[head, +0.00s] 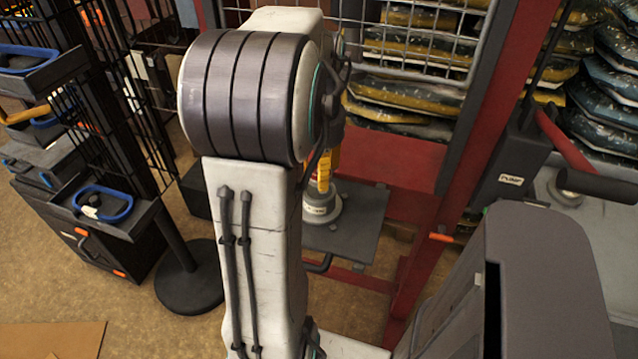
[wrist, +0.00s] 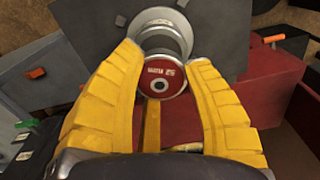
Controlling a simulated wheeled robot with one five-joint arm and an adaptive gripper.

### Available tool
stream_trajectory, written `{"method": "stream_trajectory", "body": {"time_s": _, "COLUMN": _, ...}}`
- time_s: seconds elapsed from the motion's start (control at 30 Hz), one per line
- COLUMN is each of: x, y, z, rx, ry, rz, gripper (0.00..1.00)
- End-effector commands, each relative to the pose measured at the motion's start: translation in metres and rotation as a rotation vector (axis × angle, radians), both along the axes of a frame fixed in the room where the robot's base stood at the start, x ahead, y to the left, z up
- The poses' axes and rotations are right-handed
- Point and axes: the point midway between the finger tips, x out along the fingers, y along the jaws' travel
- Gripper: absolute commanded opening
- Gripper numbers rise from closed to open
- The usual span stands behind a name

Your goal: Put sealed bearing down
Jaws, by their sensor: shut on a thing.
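A grey stepped round stand (wrist: 160,30) is right behind the bearing in the wrist view. In the head view the yellow fingers (head: 327,168) point down just above this grey stand (head: 322,212), which rests on a dark plate (head: 355,232). My arm hides part of this. I cannot tell whether the bearing touches the stand.
A red post (head: 470,160) stands right of the plate, with a wire mesh guard (head: 420,40) and stacked bags (head: 410,100) behind. At left are dark racks, a blue ring-shaped tray (head: 103,205) and a round black base (head: 188,290). Brown floor shows between.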

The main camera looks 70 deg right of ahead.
Motion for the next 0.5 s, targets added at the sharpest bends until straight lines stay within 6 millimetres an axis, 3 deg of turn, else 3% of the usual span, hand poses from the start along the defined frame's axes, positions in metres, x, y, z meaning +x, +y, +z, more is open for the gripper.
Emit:
{"method": "stream_trajectory", "body": {"time_s": 0.3, "x": 0.000, "y": 0.001, "z": -0.033, "rx": 0.002, "ry": 0.000, "rz": 0.001, "gripper": 0.10}}
{"method": "stream_trajectory", "body": {"time_s": 0.5, "x": 0.000, "y": 0.000, "z": -0.036, "rx": 0.001, "ry": 0.000, "rz": 0.001, "gripper": 0.10}}
